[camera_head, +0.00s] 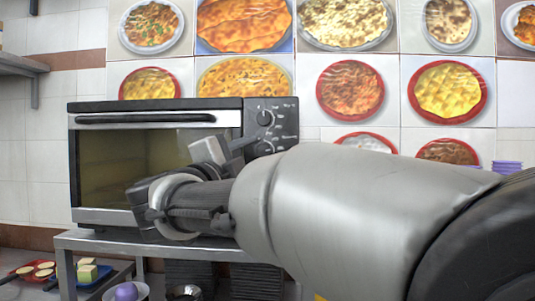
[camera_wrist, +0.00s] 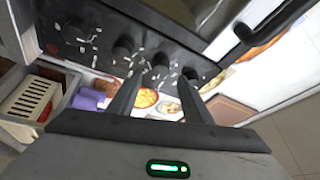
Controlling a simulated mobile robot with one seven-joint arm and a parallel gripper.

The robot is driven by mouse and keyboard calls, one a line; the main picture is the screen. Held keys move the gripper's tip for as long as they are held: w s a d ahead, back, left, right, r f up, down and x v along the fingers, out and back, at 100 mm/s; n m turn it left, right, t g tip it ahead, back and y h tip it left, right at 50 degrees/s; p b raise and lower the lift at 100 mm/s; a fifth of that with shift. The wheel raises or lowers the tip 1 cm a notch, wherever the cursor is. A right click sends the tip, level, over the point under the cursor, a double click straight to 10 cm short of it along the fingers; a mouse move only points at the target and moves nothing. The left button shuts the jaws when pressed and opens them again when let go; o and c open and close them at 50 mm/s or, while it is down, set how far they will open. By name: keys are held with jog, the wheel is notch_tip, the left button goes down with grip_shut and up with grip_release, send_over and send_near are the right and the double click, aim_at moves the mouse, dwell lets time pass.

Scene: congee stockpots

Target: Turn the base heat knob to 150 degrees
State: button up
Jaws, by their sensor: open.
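A toaster oven (camera_head: 100,113) with a dark glass door and a black control panel (camera_head: 284,113) on its right stands on a metal table. A round knob (camera_head: 265,117) shows at the top of the panel; my arm covers the lower panel. In the wrist view the panel appears slanted, with several dark knobs in a row, including an end knob (camera_wrist: 75,32), a middle knob (camera_wrist: 123,47) and another (camera_wrist: 160,62). I cannot read which is the base heat knob. My gripper (camera_wrist: 162,80) is open, its fingers pointing at the panel near the last two knobs. Contact cannot be told.
The metal table (camera_head: 95,240) supports the oven. Below left are a blue tray (camera_head: 98,278) with food blocks and a purple item in a bowl (camera_head: 127,291). Food pictures cover the tiled wall behind. The oven door handle (camera_head: 145,118) runs along the door's top.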

jog(key=v, duration=0.8)
jog(key=shift+s, duration=0.2)
